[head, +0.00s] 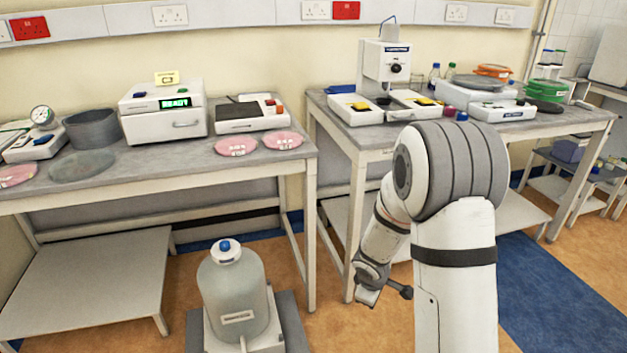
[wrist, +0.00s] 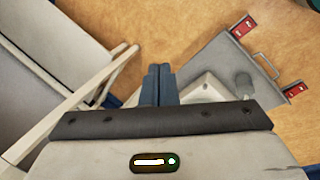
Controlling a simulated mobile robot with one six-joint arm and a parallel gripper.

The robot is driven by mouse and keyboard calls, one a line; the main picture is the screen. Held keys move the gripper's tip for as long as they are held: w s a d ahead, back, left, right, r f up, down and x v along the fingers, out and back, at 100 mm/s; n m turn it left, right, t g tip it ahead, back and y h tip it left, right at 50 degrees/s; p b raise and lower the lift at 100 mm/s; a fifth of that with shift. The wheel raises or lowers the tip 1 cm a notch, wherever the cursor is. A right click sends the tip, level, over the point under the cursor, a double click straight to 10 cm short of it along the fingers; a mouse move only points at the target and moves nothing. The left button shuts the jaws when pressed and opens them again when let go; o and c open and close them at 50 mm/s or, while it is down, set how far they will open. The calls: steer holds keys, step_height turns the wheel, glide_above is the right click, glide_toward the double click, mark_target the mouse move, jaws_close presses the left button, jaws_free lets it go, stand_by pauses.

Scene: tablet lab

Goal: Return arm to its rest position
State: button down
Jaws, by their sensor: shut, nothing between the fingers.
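My gripper (wrist: 159,84) is shut and empty, its two dark fingers together in the wrist view. The fingertips are hard to make out in the head view. In the wrist view the fingers point over the orange-brown floor (wrist: 185,30), with a grey, red-marked object (wrist: 240,70) beyond them to the right.
The left bench (head: 190,165) holds a white device reading READY (head: 165,112) and pink discs (head: 237,146). The right bench (head: 345,135) holds a tester-like machine (head: 384,62) and green containers (head: 546,90). A large capped bottle (head: 238,295) stands low in front, left of my arm.

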steer(key=s+d+r+m+p, duration=0.25)
steer(key=s+r, duration=0.25)
steer(key=r, duration=0.6)
steer(key=s+d+r+m+p, duration=0.1)
steer(key=s+r+m+p, duration=0.3)
steer(key=r, duration=0.7)
steer(key=s+a+r+m+y+p, duration=0.1)
steer(key=s+a+r+m+p, duration=0.1)
steer(key=s+r, duration=0.4)
steer(key=s+a+r+m+y+p, duration=0.1)
steer(key=s+a+r+m+p, duration=0.1)
steer(key=s+r, duration=0.3)
steer(key=s+m, duration=0.1)
steer(key=s, duration=0.2)
steer(key=shift+s+r+g, duration=0.15)
steer(key=shift+r+g, duration=0.25)
steer(key=c, duration=2.1)
jaws_free()
